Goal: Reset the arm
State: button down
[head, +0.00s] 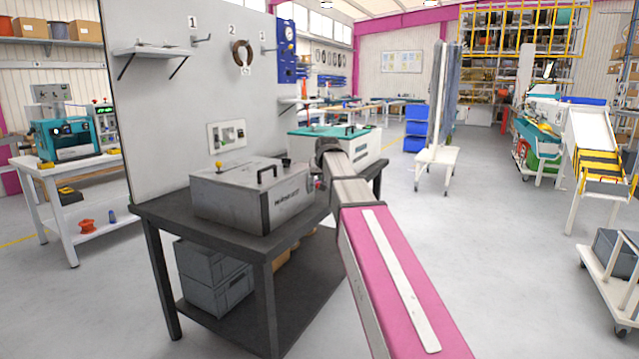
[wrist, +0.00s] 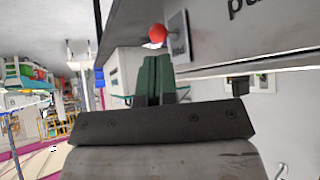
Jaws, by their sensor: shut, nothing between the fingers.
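My arm reaches from the bottom of the head view up to the right end of a dark workbench (head: 165,212). In the wrist view my gripper (wrist: 156,60) shows as two dark green fingers lying side by side, shut and empty. In the head view the fingers are mostly hidden by my arm. A grey metal box (head: 230,198) with a black handle stands on the bench, to the left of my arm's end. In the wrist view a red ball knob (wrist: 157,33) on the box's side is close to the fingertips; I cannot tell whether they touch.
A white panel (head: 165,100) with numbered hooks and a brown ring (head: 242,55) stands behind the bench. A teal-topped case (head: 358,138) lies behind my arm's end. The floor (head: 490,240) to the right is clear up to a cart.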

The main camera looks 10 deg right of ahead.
jog(key=v, duration=0.6)
jog(key=s+d+f+g, duration=0.1)
jog(key=s+f, duration=0.3)
jog(key=f, duration=0.4)
jog(key=s+f+g, duration=0.2)
jog(key=s+f, duration=0.1)
jog(key=f, duration=0.6)
jog(key=s+d+f+g, duration=0.1)
jog(key=s+f, duration=0.3)
jog(key=f, duration=0.4)
jog(key=s+d+f+g, duration=0.1)
jog(key=s+f+g, duration=0.3)
jog(key=s+f, duration=1.4)
jog(key=shift+s+f, duration=0.35)
jog(key=shift+f, duration=0.3)
